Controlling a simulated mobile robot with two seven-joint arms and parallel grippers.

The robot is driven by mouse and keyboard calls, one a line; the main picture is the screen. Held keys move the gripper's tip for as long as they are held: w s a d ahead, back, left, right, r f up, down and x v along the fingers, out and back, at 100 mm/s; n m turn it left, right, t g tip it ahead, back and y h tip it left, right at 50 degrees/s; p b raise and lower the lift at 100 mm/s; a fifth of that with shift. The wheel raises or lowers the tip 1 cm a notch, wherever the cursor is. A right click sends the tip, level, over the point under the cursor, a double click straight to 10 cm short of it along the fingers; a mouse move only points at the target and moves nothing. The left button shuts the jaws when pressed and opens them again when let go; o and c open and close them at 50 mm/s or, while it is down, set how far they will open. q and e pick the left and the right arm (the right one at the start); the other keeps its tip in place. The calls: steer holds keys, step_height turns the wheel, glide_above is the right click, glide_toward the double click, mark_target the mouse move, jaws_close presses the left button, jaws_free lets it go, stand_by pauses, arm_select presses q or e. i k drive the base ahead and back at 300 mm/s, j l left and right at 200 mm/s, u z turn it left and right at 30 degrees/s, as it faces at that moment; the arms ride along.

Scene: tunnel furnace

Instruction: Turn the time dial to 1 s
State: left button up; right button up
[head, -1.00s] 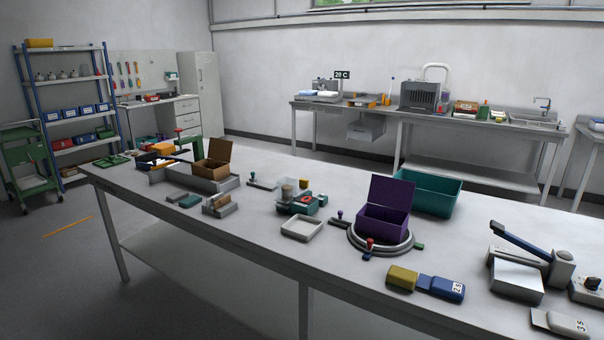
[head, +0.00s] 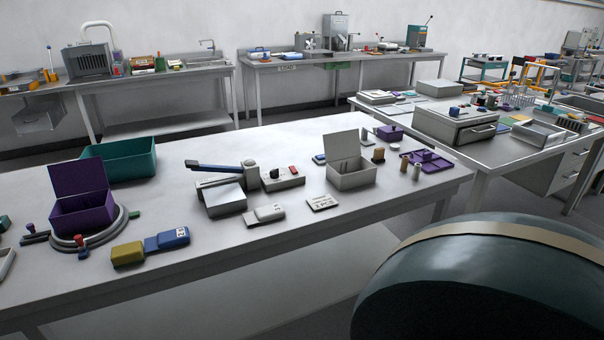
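A small grey box (head: 284,178) with a dark knob (head: 274,173) and a red button (head: 294,169) on top sits on the long table. The knob looks like a dial, but its markings and setting are too small to read. The box stands just right of a grey sealer-like device (head: 221,196) with a raised blue lever (head: 214,166). Neither of my grippers is in view.
The lower right is covered by a large dark rounded shape close by.

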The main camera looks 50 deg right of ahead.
mark_target(274, 172)
steer(key=z, duration=1.5)
steer(key=i+j+z, duration=0.15)
steer(key=z, duration=0.15)
steer(key=i, duration=0.1)
